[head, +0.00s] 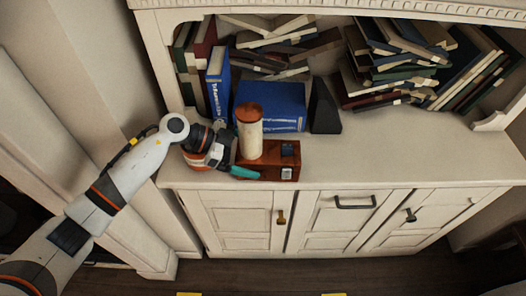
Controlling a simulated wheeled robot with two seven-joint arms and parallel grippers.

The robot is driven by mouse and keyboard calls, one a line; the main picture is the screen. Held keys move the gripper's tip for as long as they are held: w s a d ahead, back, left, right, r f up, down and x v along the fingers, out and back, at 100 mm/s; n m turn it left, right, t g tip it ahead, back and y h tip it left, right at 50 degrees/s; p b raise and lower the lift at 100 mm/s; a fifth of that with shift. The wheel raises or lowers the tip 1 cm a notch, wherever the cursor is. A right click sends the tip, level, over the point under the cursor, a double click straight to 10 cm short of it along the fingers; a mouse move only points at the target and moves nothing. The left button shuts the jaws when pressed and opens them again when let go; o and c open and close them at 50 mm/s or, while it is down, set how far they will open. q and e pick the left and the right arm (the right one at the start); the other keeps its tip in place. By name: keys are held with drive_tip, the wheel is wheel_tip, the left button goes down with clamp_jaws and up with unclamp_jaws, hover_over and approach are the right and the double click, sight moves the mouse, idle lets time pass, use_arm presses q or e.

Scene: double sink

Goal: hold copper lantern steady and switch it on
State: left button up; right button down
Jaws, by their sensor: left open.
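The copper lantern (250,135) stands upright on the white cabinet top, with a pale cylinder under a copper-coloured cap. It rises from a reddish-brown box-shaped base (285,158) that has a small light-coloured patch on its front. My left gripper (240,163) is at the lantern's left side, close to its base. It is open, with a teal fingertip in front of the base. The other finger is hard to make out, and I cannot tell whether the gripper touches the lantern. My right gripper is not in view.
A blue book (217,82) stands behind the lantern, with a larger blue book (285,106) and a dark wedge (325,108) beside it. Piled books (395,60) fill the shelf. The cabinet top (400,150) is clear to the right.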

sight(264, 159)
use_arm(q)
drive_tip(key=p+x, duration=0.1)
drive_tip(key=x, duration=0.2)
drive_tip(key=shift+d, duration=0.1)
drive_tip(key=shift+d+f, duration=0.3)
drive_tip(key=shift+d, duration=0.25)
drive_tip(key=c, duration=0.7)
idle(0.4)
